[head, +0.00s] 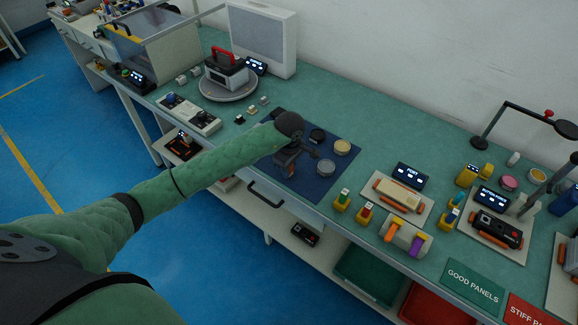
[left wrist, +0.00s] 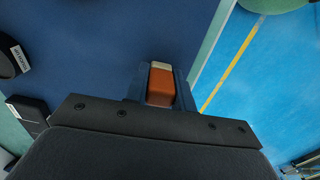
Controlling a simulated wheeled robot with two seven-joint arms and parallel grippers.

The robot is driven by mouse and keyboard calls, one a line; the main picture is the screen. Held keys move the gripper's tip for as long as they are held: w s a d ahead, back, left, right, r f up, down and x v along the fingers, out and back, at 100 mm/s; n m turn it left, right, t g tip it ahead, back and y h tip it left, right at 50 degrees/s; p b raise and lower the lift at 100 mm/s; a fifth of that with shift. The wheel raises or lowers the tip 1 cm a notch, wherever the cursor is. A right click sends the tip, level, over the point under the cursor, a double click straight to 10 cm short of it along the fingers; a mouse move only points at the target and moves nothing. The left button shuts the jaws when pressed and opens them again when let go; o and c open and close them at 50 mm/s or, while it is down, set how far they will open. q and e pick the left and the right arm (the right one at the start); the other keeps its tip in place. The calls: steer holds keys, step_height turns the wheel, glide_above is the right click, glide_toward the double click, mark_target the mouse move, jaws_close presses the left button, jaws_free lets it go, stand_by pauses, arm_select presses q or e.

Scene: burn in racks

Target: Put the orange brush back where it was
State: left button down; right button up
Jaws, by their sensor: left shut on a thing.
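My left gripper (head: 287,168) is over the dark blue mat (head: 312,190) on the green bench, near its front edge. It is shut on the orange brush (left wrist: 160,90), which shows in the left wrist view as an orange block with a cream end between the fingers. In the head view the gripper and arm hide most of the brush. I cannot tell whether it touches the mat. My right gripper is not in view.
A dark round tin (head: 317,136), a yellow-topped tin (head: 343,147) and a grey tin (head: 326,169) stand on the mat beside the gripper. A turntable (head: 228,92) with a red-handled device is behind left. Small yellow blocks (head: 342,202) stand to the right.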

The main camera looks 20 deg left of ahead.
arm_select(q)
steer(key=shift+f, duration=0.1)
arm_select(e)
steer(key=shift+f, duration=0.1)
arm_select(q)
steer(key=shift+f, duration=0.1)
steer(key=c, duration=1.2)
jaws_free()
steer(key=shift+o, duration=0.2)
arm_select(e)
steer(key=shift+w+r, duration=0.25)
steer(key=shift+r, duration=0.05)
arm_select(q)
steer(key=shift+r, duration=0.2)
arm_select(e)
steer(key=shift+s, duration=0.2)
